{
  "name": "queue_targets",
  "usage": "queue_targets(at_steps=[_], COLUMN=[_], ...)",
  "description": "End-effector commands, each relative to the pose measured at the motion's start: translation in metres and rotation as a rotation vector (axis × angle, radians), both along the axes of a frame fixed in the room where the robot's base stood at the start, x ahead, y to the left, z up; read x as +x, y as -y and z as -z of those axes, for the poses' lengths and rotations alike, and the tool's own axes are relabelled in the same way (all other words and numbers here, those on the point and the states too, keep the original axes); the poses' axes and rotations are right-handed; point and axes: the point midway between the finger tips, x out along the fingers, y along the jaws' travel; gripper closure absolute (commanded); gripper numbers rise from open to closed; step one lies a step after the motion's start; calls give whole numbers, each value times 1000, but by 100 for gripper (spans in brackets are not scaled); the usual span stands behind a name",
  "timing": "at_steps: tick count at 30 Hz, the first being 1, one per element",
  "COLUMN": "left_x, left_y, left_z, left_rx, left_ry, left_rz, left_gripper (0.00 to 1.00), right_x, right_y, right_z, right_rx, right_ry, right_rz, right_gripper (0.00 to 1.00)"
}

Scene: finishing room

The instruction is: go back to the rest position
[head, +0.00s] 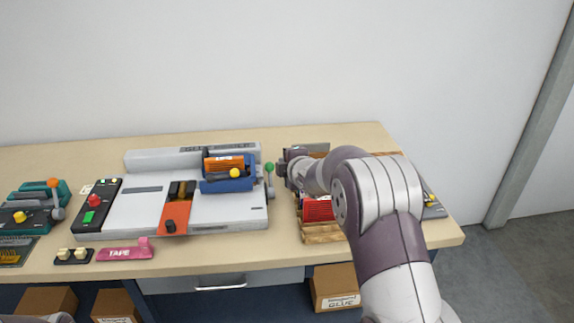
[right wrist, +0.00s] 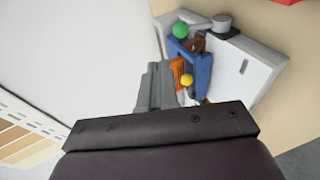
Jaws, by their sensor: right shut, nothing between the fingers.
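My right arm reaches in from the lower right of the head view, over the right part of the bench. My right gripper (head: 284,160) is at its far end, beside the lever with the green knob (head: 269,167); the arm partly hides it. In the right wrist view its grey fingers (right wrist: 158,86) are together with nothing between them. The blue carriage (head: 229,181) of the white machine, with an orange piece and a yellow knob, shows past the fingers in the wrist view (right wrist: 199,70). My left gripper is out of view.
The white machine (head: 130,212) fills the middle of the wooden bench (head: 285,253). A wooden rack (head: 322,236) with a red box (head: 318,210) lies under my right arm. A button panel (head: 98,207) and a pink tape dispenser (head: 124,253) are at left. A wall stands behind.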

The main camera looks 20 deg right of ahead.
Motion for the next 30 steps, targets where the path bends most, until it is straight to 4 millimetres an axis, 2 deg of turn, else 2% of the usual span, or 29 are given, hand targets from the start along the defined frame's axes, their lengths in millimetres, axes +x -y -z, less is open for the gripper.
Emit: queue_targets(at_steps=[17, 19, 20, 21, 23, 24, 26, 27, 30], left_x=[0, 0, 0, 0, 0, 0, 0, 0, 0], left_y=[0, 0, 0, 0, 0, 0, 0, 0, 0], left_z=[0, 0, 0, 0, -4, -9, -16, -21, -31], left_rx=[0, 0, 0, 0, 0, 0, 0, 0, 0], left_ry=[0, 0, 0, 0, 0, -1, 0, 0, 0], left_rz=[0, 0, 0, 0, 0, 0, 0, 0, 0], left_gripper=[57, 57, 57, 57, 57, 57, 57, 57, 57], right_x=[-4, -9, -19, -37, -82, -119, -175, -211, -289], right_y=[0, 4, 6, 9, 6, -3, -19, -31, -58], right_z=[-2, 9, 24, 46, 74, 86, 95, 98, 94], right_rx=[19, 122, 196, 305, 495, 613, 752, 818, 910], right_ry=[-1, -44, -97, -177, -321, -418, -541, -610, -741], right_rz=[9, 80, 140, 236, 434, 578, 780, 901, 1136], right_gripper=[100, 100, 100, 100, 100, 100, 100, 100, 100])
